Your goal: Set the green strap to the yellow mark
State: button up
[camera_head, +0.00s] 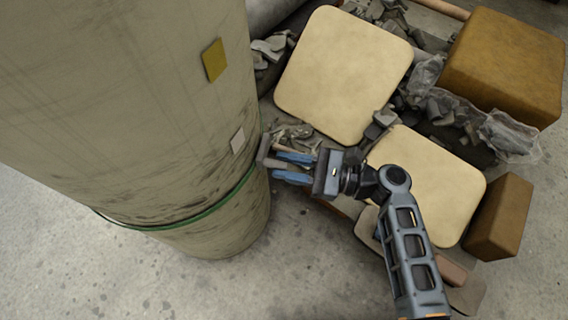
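A large beige roll (120,100) stands upright at the left, with dark smudges low on its side. The green strap (190,218) runs around the lower part of the roll, close to its base. The yellow mark (214,60) is a square patch high on the roll's right side, well above the strap.
Two cream padded boards (345,72) (432,180) lie right of the roll among grey rubble (445,105). A large brown block (505,62) and a smaller one (498,217) stand at the right. Clear plastic (513,133) lies between. The concrete floor at the front is open.

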jog(key=shift+w+a, duration=0.1)
jog(key=shift+a, duration=0.4)
grip_shut()
